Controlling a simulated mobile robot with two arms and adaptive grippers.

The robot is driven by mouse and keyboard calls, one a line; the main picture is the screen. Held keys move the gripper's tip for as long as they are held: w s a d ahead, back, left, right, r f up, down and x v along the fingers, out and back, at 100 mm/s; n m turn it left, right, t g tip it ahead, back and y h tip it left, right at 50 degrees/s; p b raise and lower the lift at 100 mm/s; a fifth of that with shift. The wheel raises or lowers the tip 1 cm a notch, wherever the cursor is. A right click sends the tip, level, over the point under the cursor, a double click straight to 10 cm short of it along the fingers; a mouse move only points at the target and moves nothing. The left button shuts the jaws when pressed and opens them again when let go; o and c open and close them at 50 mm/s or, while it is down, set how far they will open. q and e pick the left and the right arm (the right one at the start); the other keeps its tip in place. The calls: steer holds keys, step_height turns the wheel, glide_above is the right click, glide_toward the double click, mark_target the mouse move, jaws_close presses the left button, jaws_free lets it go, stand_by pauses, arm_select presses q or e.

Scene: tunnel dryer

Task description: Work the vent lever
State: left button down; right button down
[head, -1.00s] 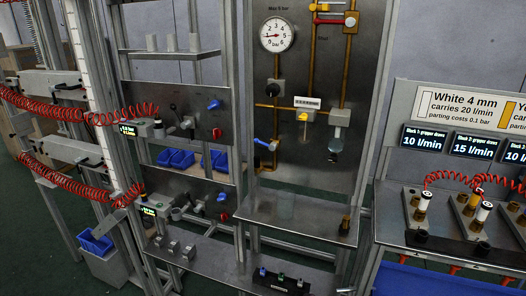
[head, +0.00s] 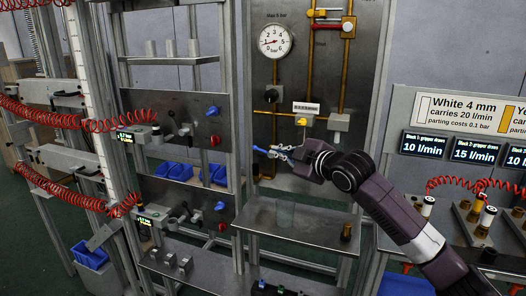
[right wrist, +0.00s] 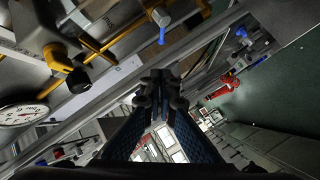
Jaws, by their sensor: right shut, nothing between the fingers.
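A blue lever (head: 260,150) sticks out from the brass pipework at the lower left of the gauge panel. It also shows in the right wrist view (right wrist: 162,36), beyond the fingertips. No label on it can be read, so I cannot tell for certain that it is the vent lever. My right gripper (head: 279,153) is shut and empty, just right of the blue lever in the head view. Its closed fingertips also show in the right wrist view (right wrist: 160,82). Whether it touches the lever is unclear. My left gripper is not in view.
A round pressure gauge (head: 275,41) and a yellow knob (head: 301,121) are on the same panel. A metal shelf (head: 300,220) lies below. Red coiled hoses (head: 60,120) hang at the left. A bench with fittings (head: 482,232) stands at the right.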

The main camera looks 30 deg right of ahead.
steer(key=p, duration=0.3)
glide_toward(257, 148)
steer(key=w+a+r, duration=0.1)
steer(key=w+a, duration=0.2)
steer(key=shift+w+d+f, duration=0.5)
steer(key=shift+w+d, duration=0.05)
steer(key=shift+w, duration=0.15)
steer(key=shift+w+d+f, duration=0.55)
steer(key=shift+w+d, duration=0.05)
steer(key=shift+w, duration=0.1)
steer(key=shift+w+d+g+p, duration=0.1)
steer(key=shift+w+g+p, duration=0.15)
steer(key=shift+p, duration=0.45)
steer(key=f+n+g+h+p, duration=0.1)
steer(key=g+p, duration=0.1)
steer(key=p, duration=0.2)
steer(key=shift+w, duration=0.1)
